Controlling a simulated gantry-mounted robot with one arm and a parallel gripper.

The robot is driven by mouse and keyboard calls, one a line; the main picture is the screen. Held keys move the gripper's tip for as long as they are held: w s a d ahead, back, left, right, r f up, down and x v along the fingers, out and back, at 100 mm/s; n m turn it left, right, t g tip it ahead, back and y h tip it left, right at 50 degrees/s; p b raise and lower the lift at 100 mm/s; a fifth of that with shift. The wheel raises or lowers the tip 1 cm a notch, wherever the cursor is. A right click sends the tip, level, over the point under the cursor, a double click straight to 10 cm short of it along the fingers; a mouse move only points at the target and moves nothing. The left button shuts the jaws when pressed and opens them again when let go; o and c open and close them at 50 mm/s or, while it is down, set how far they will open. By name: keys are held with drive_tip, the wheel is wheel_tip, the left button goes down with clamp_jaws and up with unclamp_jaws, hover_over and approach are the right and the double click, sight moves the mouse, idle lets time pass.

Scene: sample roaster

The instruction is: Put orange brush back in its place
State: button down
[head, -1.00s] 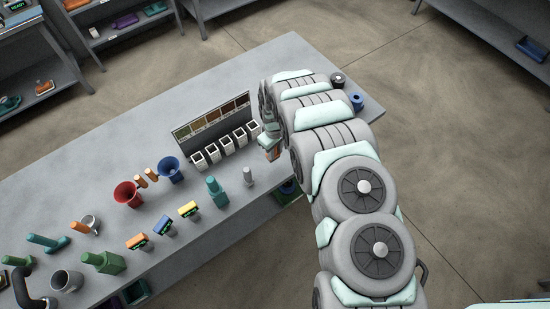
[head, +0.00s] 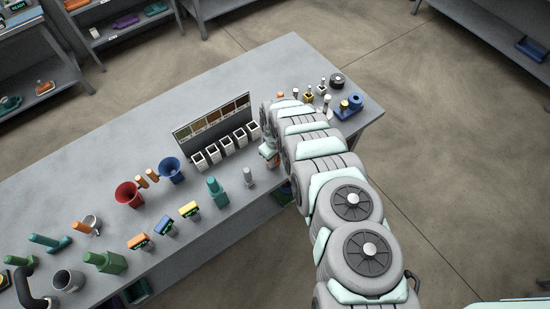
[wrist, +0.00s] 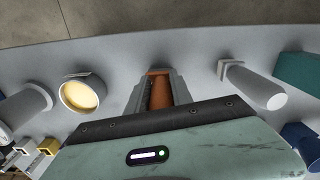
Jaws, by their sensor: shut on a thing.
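My gripper (wrist: 158,88) is shut on an orange-brown piece, seen between its fingers in the wrist view, which I take to be the orange brush (wrist: 159,92). Only part of the brush shows; its far end is hidden. In the head view, my gripper (head: 269,156) is over the table's front side, just right of the row of white cups (head: 226,143). My arm covers much of that area. I cannot tell which spot is the brush's place.
A grey cylinder (head: 249,177) and a teal bottle (head: 216,192) stand left of my gripper. Several small items, a blue holder (head: 350,105) and a dark round piece (head: 337,80) are at the table's right end. A swatch board (head: 212,122) stands behind the cups.

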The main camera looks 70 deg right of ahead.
drive_tip(key=shift+f, duration=0.2)
drive_tip(key=c, duration=1.1)
unclamp_jaws()
drive_tip(key=r, duration=0.3)
drive_tip(key=r+b, duration=0.1)
drive_tip(key=r, duration=0.2)
drive_tip(key=d+r+b, duration=0.1)
drive_tip(key=r, duration=0.2)
drive_tip(key=shift+s+r, duration=0.15)
drive_tip(key=shift+r, duration=0.15)
drive_tip(key=shift+a+r, duration=0.15)
drive_tip(key=shift+r, duration=0.45)
